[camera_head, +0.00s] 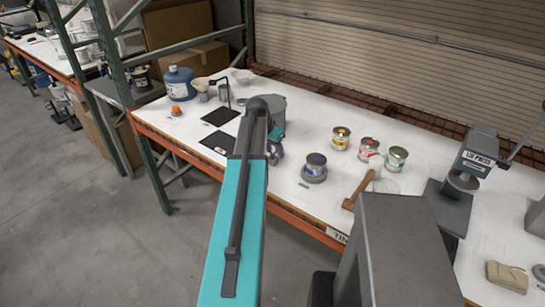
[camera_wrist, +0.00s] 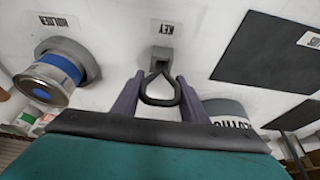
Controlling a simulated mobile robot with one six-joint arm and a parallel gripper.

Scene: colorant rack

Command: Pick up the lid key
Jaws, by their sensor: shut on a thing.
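The lid key is a dark metal loop (camera_wrist: 160,102) in the middle of the wrist view. My gripper (camera_wrist: 158,84) has its two dark purple fingers on either side of the loop and is shut on it. The loop's narrow end meets a small grey block (camera_wrist: 163,55) beside the printed label KEY (camera_wrist: 163,27). I cannot tell whether the key is clear of the block.
A can with a blue band (camera_wrist: 55,75) sits on a round grey base at left. A grey labelled container (camera_wrist: 226,108) stands close right of my gripper. Dark mats (camera_wrist: 268,50) lie beyond. In the head view, several paint cans, a mallet (camera_head: 360,191) and a lid press (camera_head: 470,170) stand right.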

